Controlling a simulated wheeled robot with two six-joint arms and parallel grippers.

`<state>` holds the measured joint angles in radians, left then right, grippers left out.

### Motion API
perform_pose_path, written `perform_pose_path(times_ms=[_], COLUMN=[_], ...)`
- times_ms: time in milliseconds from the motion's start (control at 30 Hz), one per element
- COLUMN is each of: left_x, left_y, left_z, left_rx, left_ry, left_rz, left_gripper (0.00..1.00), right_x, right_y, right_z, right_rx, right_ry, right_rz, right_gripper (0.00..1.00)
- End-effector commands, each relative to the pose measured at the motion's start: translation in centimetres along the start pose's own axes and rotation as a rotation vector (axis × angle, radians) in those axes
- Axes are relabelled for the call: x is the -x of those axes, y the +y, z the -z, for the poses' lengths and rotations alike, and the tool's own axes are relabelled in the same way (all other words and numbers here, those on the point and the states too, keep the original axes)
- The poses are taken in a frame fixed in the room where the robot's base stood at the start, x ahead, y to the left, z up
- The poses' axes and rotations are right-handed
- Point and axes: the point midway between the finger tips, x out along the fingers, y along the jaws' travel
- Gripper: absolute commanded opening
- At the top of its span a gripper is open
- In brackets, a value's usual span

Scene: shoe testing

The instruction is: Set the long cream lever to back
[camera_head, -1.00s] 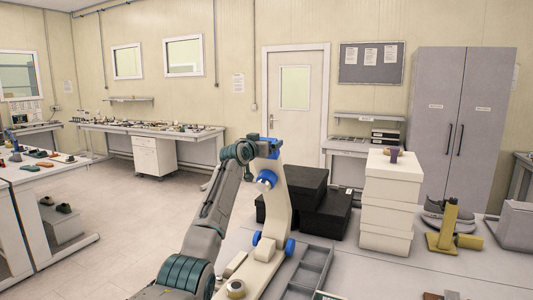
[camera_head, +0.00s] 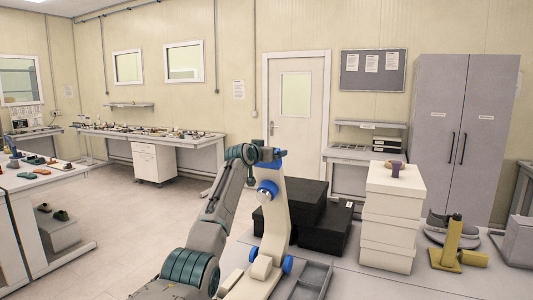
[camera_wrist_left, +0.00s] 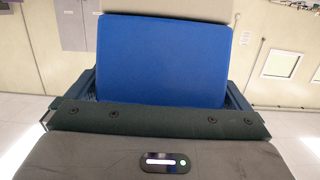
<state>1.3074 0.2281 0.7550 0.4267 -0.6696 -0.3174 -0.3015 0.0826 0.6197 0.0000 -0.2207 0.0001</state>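The long cream lever (camera_head: 272,220) stands upright in the middle of the head view, with a blue joint (camera_head: 267,190) below its top and blue round parts (camera_head: 287,264) at its foot. My left arm comes up beside it on the left, and my left gripper (camera_head: 268,157) is at its top. In the left wrist view a blue block (camera_wrist_left: 163,60) fills the space between the dark fingers, with a cream part behind it. The fingers look closed against its sides. The fingertips are hidden in the head view. My right gripper is not in view.
A grey tray (camera_head: 300,281) lies right of the lever's foot. Black boxes (camera_head: 325,226) stand behind it.

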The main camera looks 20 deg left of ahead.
Motion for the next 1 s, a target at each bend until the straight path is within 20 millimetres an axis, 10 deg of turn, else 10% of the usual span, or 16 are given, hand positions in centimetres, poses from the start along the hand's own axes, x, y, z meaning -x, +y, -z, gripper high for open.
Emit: perform_pose_path(times_ms=[367, 1000], left_x=[1.2, 9.9], left_y=[0.0, 0.0], left_z=[-0.5, -0.3], left_rx=[-0.002, -0.001], left_ry=[0.0, 0.0], left_rz=[-0.001, 0.0], left_gripper=[1.0, 1.0], right_x=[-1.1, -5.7], right_y=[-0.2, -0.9], right_z=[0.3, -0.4], right_rx=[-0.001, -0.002], right_ry=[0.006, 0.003], right_rz=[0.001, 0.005], right_gripper=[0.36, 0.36])
